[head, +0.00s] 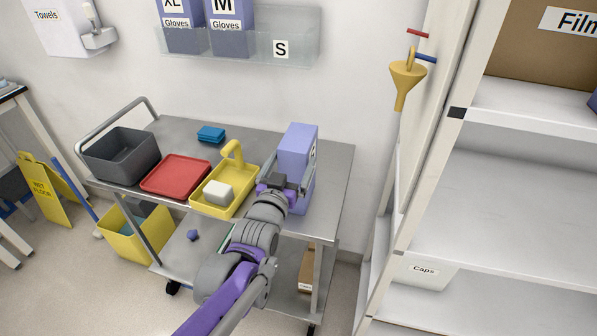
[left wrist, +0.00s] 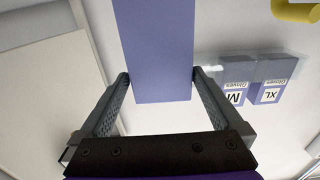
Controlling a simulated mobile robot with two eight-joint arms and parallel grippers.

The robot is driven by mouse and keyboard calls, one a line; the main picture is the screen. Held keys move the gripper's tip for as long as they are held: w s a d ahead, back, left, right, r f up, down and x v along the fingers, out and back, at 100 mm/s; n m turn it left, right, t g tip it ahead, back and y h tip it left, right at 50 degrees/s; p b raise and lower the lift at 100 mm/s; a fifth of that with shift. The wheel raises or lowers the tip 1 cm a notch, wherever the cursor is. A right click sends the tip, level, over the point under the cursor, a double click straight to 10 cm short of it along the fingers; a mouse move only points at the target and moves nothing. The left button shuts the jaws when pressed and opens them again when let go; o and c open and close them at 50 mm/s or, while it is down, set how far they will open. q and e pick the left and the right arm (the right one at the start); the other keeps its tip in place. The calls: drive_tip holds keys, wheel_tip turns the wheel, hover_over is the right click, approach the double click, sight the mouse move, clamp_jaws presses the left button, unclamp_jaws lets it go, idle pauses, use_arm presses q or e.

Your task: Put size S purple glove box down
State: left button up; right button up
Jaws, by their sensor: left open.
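The purple glove box (head: 298,146) stands upright on the right part of the grey metal cart (head: 338,170). My left gripper (head: 287,178) is in front of it, open, with one finger on each side of the box. In the left wrist view the box (left wrist: 155,40) reaches in between the spread fingers of the gripper (left wrist: 160,78), with very narrow gaps or light contact at its sides; I cannot tell which. The box's size label is not readable. My right gripper is not in view.
Left of the box are a yellow caddy (head: 240,197) with a white block, a red tray (head: 175,176), a dark bin (head: 121,155) and blue packs (head: 211,133). The wall holder (head: 300,38) has XL and M boxes; its S slot is empty. A white shelf (head: 500,195) stands right.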

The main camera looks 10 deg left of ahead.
use_arm(q)
drive_tip(key=w, duration=0.6)
drive_tip(key=shift+w+r, duration=0.2)
drive_tip(key=shift+w, duration=0.15)
drive_tip(key=shift+s, duration=0.1)
clamp_jaws()
